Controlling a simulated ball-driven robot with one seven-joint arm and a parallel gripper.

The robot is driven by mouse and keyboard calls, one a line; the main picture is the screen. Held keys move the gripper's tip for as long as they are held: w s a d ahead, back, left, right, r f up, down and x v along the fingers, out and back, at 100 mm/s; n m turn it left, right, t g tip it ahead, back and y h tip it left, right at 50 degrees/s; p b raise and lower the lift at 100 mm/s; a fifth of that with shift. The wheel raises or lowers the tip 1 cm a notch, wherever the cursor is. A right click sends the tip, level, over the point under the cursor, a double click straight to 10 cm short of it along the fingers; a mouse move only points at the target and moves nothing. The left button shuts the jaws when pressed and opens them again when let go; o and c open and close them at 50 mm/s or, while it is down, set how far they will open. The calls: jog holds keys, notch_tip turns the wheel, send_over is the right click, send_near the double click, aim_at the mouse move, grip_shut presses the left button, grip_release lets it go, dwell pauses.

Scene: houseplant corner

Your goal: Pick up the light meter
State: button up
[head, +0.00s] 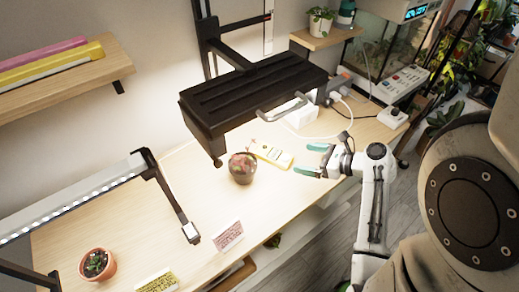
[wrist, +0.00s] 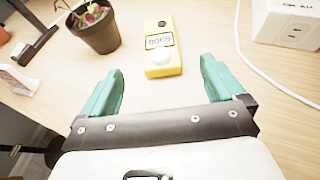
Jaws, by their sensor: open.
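The light meter (head: 272,155) is a small yellow handheld device lying flat on the wooden table, just right of a round potted plant. In the wrist view the light meter (wrist: 161,48) shows a display with digits and a white dome at its near end. My gripper (head: 314,160) is to the right of the meter in the head view, with its green fingers apart and nothing between them. In the wrist view my gripper (wrist: 161,78) has the meter ahead, roughly centred beyond the fingertips and not touching them.
The potted plant (wrist: 98,35) stands close to the meter's left. A black lamp-like fixture (head: 255,95) hangs above the back of the table. A white outlet box (wrist: 288,22) and its cable (wrist: 262,72) lie to the right. A small card (head: 229,236) stands near the front edge.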

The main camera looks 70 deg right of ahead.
jog(key=shift+w+d, duration=0.1)
jog(key=shift+w, duration=0.25)
send_near(273, 153)
jog(key=shift+x, duration=1.15)
jog(key=shift+p+x, duration=0.3)
jog(key=shift+x, duration=2.7)
jog(key=shift+f, duration=0.1)
jog(key=c, duration=1.3)
jog(key=shift+o, duration=0.2)
